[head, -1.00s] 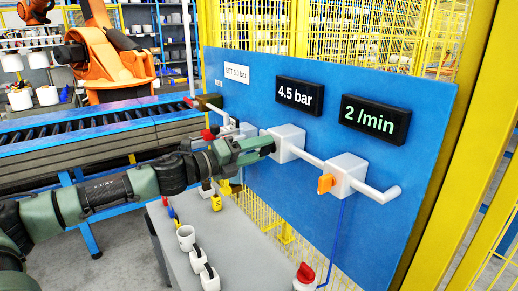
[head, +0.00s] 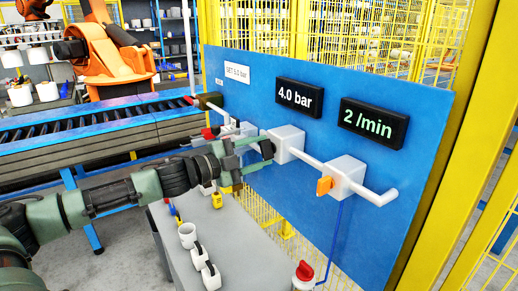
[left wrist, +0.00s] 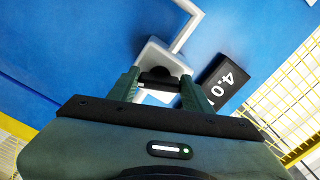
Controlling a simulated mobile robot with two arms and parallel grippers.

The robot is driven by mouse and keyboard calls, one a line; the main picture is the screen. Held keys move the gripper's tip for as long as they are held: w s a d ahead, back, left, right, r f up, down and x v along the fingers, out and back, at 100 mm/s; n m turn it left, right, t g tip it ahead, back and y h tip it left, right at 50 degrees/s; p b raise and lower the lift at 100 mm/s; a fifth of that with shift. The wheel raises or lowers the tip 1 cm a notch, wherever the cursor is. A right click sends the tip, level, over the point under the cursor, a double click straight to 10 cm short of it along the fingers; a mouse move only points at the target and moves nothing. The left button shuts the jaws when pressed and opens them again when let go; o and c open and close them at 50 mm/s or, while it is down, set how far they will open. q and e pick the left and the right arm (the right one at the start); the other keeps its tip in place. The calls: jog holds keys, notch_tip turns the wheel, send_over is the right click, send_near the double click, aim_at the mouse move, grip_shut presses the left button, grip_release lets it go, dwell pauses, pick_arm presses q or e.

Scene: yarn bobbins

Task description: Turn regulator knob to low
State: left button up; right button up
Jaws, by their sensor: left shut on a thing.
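The regulator is a white box (head: 287,142) on the blue panel, in line with a white pipe. Its dark knob (left wrist: 160,80) shows in the left wrist view between my fingers, on the front of the white box. My left gripper (head: 266,149) is shut on the knob, and its fingers hide most of it in the head view. The pressure display (head: 299,97) above the regulator reads 4.0 bar. My right gripper is in neither view.
A second white box (head: 345,174) with an orange handle (head: 325,186) sits to the right on the pipe, under a 2 /min display (head: 373,123). A conveyor (head: 90,130) runs behind my arm.

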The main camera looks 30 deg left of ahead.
pick_arm(q)
jog(key=shift+d+f+n+p, duration=0.1)
jog(key=shift+n+p, duration=1.8)
jog(key=shift+n, duration=1.35)
jog(key=shift+d+f+n+p, duration=0.1)
jog(key=shift+n+p, duration=1.75)
jog(key=shift+n, duration=1.4)
jog(key=shift+s, duration=0.1)
jog(key=shift+f, duration=0.1)
jog(key=o, duration=1.4)
jog(key=shift+c, duration=0.2)
jog(key=shift+s+a, duration=0.1)
